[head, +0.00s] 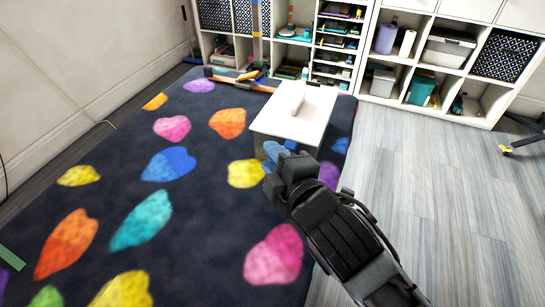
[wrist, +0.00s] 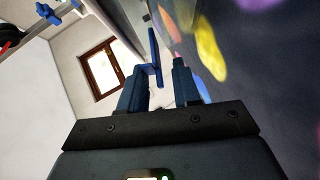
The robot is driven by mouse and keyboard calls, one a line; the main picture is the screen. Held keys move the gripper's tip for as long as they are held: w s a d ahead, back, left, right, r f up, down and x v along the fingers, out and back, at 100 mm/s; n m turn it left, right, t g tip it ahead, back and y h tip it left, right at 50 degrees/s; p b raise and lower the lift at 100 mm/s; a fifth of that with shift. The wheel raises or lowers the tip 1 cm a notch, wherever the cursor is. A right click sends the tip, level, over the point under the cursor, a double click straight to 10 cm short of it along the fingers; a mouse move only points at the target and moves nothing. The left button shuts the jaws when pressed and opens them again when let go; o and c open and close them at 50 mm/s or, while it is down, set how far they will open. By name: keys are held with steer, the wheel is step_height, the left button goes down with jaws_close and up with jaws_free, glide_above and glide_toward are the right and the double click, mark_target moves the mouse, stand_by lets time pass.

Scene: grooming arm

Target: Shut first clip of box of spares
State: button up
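The box of spares (head: 284,128) stands on the dark rug with a white lid; a white handle-like piece (head: 297,103) is on top. Blue parts show at the lid's near edge, beside my gripper (head: 274,156), but clip and fingertips are hard to tell apart there. In the wrist view a thin blue piece, which looks like a clip (wrist: 154,48), sticks out by the box's grey side. My gripper (wrist: 163,82) is open, its two fingers apart. The clip's lower end is close to the left finger; I cannot tell if they touch. My arm hides part of the box's near side.
The rug (head: 205,205) with coloured hearts lies flat around the box. A long orange-brown bar (head: 245,84) lies behind the box. White shelves (head: 400,100) with bins stand along the back wall. The wooden floor (head: 440,200) on the right is clear.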

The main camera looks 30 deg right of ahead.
steer(key=shift+w+f, duration=0.1)
steer(key=shift+w, duration=0.2)
jaws_close()
